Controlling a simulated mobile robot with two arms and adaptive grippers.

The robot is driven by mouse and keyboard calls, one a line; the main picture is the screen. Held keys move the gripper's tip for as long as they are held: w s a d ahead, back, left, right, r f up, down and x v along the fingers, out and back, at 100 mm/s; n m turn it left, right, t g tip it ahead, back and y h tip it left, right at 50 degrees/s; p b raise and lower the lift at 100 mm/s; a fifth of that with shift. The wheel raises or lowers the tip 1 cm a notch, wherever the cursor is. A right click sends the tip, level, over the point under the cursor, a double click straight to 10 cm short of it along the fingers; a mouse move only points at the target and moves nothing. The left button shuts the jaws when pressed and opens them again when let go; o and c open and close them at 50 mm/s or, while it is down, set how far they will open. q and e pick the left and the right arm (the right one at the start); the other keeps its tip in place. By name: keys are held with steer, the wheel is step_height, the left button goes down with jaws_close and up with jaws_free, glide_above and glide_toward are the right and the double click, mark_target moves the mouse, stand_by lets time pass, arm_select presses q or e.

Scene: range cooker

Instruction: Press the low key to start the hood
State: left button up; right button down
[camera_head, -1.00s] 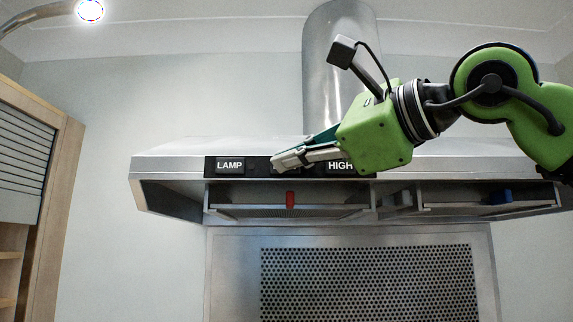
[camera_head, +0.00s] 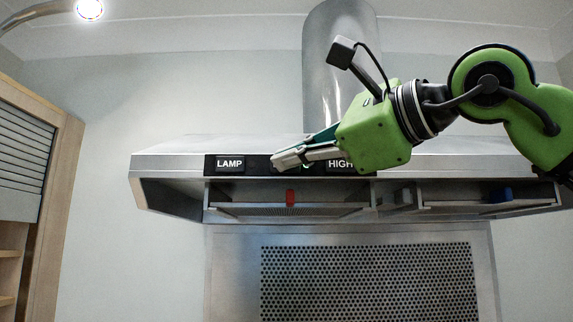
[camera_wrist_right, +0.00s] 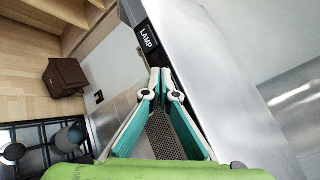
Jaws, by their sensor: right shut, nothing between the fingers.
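The range hood (camera_head: 450,165) carries a black key panel on its front edge. The LAMP key (camera_head: 230,164) shows at the left and the HIGH key (camera_head: 340,165) shows partly at the right; the key between them is hidden behind my fingers. My right gripper (camera_head: 277,161) is shut and empty, its tips at the panel between these two keys. Whether the tips touch is hard to tell. A small green spot (camera_head: 307,166) shows beside the fingers. In the right wrist view the closed fingertips (camera_wrist_right: 160,76) are just below the LAMP key (camera_wrist_right: 147,38). My left gripper is out of view.
A wooden cabinet (camera_head: 60,190) stands at the left.

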steer(key=shift+s, duration=0.45)
steer(key=s+b, duration=0.2)
steer(key=s, duration=0.4)
steer(key=shift+b, duration=0.35)
stand_by(1.4)
